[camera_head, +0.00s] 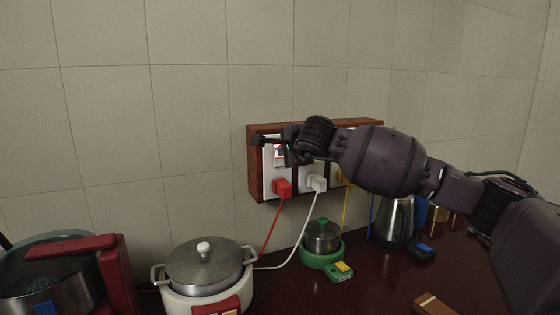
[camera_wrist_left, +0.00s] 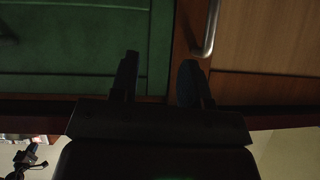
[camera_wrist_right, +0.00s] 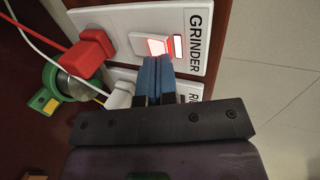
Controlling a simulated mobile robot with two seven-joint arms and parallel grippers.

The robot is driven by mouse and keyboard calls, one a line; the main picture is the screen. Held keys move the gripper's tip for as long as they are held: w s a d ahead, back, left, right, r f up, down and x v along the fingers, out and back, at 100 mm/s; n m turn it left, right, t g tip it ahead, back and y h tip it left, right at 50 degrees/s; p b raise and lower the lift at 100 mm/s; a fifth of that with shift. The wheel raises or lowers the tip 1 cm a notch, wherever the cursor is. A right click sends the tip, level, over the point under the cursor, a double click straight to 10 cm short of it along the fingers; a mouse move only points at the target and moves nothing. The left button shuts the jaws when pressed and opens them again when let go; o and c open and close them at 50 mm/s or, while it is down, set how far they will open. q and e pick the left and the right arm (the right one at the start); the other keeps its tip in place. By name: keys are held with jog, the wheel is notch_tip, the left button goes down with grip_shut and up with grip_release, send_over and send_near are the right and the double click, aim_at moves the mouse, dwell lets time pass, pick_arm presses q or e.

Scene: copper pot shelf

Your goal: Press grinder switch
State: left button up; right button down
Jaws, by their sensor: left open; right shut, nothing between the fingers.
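The grinder switch (camera_wrist_right: 155,44) is a lit rocker on a white plate labelled GRINDER, with a small red-edged indicator light (camera_wrist_right: 179,46) beside it. In the head view the lit switch (camera_head: 279,153) sits on the wall board, partly covered by my right gripper (camera_head: 272,147). My right gripper (camera_wrist_right: 160,62) is shut and empty, its blue fingertips together at the edge of the switch. They appear to touch it or nearly so; I cannot tell which. My left gripper (camera_wrist_left: 159,75) is open and empty, in front of a green panel (camera_wrist_left: 70,55) and a wooden cabinet front (camera_wrist_left: 275,40).
A red plug (camera_head: 282,187) and a white plug (camera_head: 317,183) stick out below the switches on the wooden board (camera_head: 254,170). Cords hang to the counter. A lidded pot (camera_head: 205,265), a small green-based appliance (camera_head: 322,240) and a kettle (camera_head: 397,220) stand below.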

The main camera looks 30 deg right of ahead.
jog(key=shift+b+x, duration=0.55)
jog(key=shift+x, duration=0.35)
dwell(0.5)
jog(key=shift+s+r+p, duration=0.3)
jog(key=shift+s+r, duration=0.1)
jog(key=shift+s, duration=0.05)
jog(key=v, duration=0.2)
jog(key=p+v, duration=0.1)
jog(key=v, duration=0.1)
jog(key=shift+s+r, duration=0.25)
jog(key=shift+r, duration=0.1)
jog(key=shift+f, duration=0.1)
dwell(0.4)
